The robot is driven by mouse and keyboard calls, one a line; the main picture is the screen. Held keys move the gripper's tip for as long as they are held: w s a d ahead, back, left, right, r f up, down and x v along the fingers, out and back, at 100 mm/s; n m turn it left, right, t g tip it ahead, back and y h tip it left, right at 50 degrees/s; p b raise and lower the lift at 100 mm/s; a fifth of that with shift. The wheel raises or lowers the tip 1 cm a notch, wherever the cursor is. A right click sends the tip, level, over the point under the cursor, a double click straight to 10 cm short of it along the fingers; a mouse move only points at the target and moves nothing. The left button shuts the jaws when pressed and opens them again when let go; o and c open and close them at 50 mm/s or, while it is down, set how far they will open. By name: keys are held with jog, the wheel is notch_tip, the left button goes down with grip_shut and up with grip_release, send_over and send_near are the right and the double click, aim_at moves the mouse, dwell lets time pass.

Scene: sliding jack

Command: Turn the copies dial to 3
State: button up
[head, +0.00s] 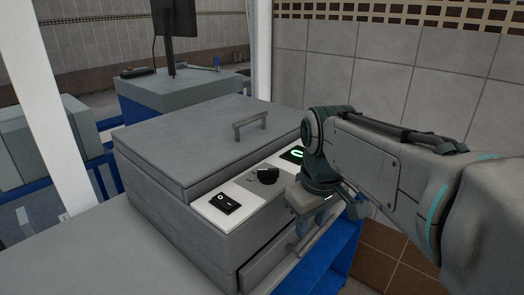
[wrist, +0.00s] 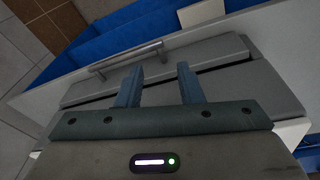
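The copies dial (head: 265,175) is a black knob on the white control strip (head: 240,190) at the front of a grey copier (head: 190,150). The marks around it are too small to read. A black rocker switch (head: 224,203) is left of the dial, and a green lit display (head: 293,154) is right of it, partly hidden by my arm. My gripper (head: 315,225) is to the right of the dial, in front of the copier, apart from the knob. In the wrist view my gripper (wrist: 158,82) has its two blue fingers spread with nothing between them.
The copier's lid (head: 205,145) is shut, with a handle (head: 250,124) on top. A drawer with a bar handle (wrist: 125,58) lies below my fingers. Blue shelving (head: 335,255) is beneath the counter. A tiled wall is behind my arm; a monitor (head: 178,20) stands farther back.

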aim_at(268, 169)
jog(key=w+a+r+n+g+p, duration=0.1)
jog(key=w+a+r+n, duration=0.2)
jog(key=r, duration=0.4)
jog(key=w+a+r+n+p, duration=0.2)
jog(key=w+r+n, duration=0.2)
jog(key=r+n, duration=0.15)
jog(key=w+a+r+n+g+p, duration=0.1)
jog(key=w+a+r+n, duration=0.2)
jog(key=r, duration=0.5)
jog(key=shift+n, duration=0.45)
jog(key=f, duration=0.4)
jog(key=f+b, duration=0.1)
jog(key=f, duration=0.9)
jog(key=shift+w+d, duration=0.15)
jog(key=shift+d, duration=0.15)
grip_shut()
